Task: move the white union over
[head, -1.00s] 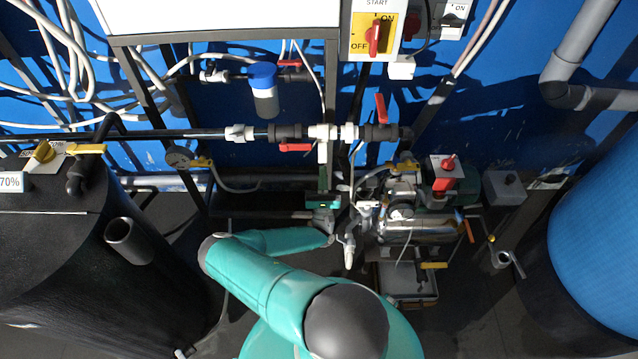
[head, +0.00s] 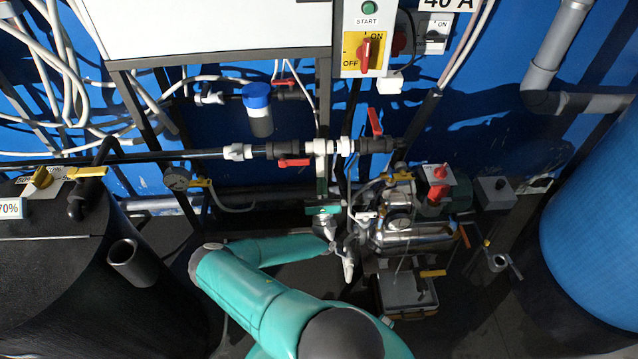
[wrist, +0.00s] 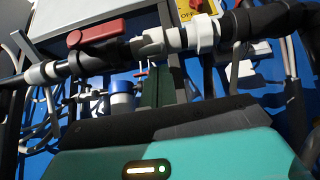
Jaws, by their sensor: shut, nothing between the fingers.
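A white union (head: 330,147) sits in the dark horizontal pipe between a red-handled valve on each side. It also shows at the top of the wrist view (wrist: 175,41). A second white fitting (head: 237,152) is further left on the same pipe. My gripper (head: 322,184) points up at the pipe from below, under the middle white union. Its narrow dark green fingers (wrist: 158,84) are together and hold nothing. Their tips appear just below or behind the union; I cannot tell whether they touch it.
Red valve handles (head: 375,121) (head: 294,163) flank the union. A blue-capped filter (head: 258,108) hangs behind to the left. A pump with a gauge (head: 399,219) stands below right. A black tank (head: 60,275) is at left, a blue tank (head: 597,220) at right.

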